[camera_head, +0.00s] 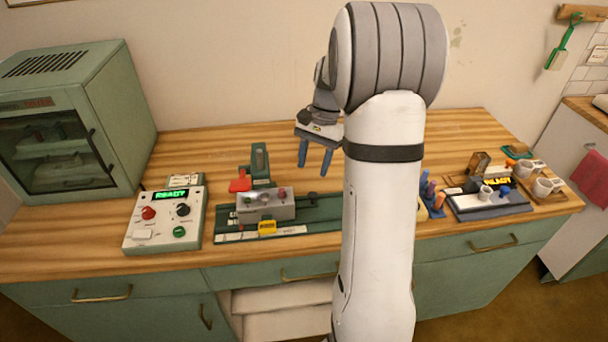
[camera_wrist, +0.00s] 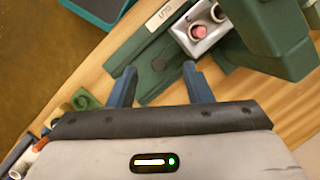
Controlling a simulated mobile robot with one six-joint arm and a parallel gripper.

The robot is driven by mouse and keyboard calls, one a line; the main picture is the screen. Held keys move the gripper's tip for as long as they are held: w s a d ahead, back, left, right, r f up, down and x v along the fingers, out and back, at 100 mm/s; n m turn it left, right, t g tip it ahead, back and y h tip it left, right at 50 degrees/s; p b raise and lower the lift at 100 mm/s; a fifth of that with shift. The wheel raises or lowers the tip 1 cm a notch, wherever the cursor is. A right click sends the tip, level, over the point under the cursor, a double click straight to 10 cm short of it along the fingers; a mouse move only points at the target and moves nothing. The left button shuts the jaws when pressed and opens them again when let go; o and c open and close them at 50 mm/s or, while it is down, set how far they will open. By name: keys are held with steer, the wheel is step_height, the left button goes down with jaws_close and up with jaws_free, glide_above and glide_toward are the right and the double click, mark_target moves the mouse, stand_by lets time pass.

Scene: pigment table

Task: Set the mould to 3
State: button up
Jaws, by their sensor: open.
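The mould appears to be the grey metal block (camera_head: 268,207) on the green base rail (camera_head: 318,214) in the head view. A yellow tag (camera_head: 267,228) sits at its front, above a pale scale strip (camera_head: 285,232) whose marks are too small to read. A grey block with round openings, one reddish inside, shows in the wrist view (camera_wrist: 199,40). My gripper (camera_head: 315,158) is open and empty, raised above the table behind and right of the block. In the wrist view its fingers (camera_wrist: 160,82) are apart, with the green rail beyond them.
A green press column (camera_head: 260,162) with a red part (camera_head: 240,182) stands behind the block. A control box (camera_head: 165,220) reading READY is at left, beside a green cabinet (camera_head: 70,120). Coloured bottles (camera_head: 430,195) and a dark scale tray (camera_head: 490,203) are at right.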

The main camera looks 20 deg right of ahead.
mark_target(313, 194)
steer(key=shift+m+y, duration=0.4)
steer(key=shift+m, duration=0.4)
steer(key=f, duration=1)
steer(key=shift+w+d+f+p, duration=0.1)
steer(key=shift+w+d+p, duration=0.1)
steer(key=shift+d+p, duration=0.15)
jaws_close()
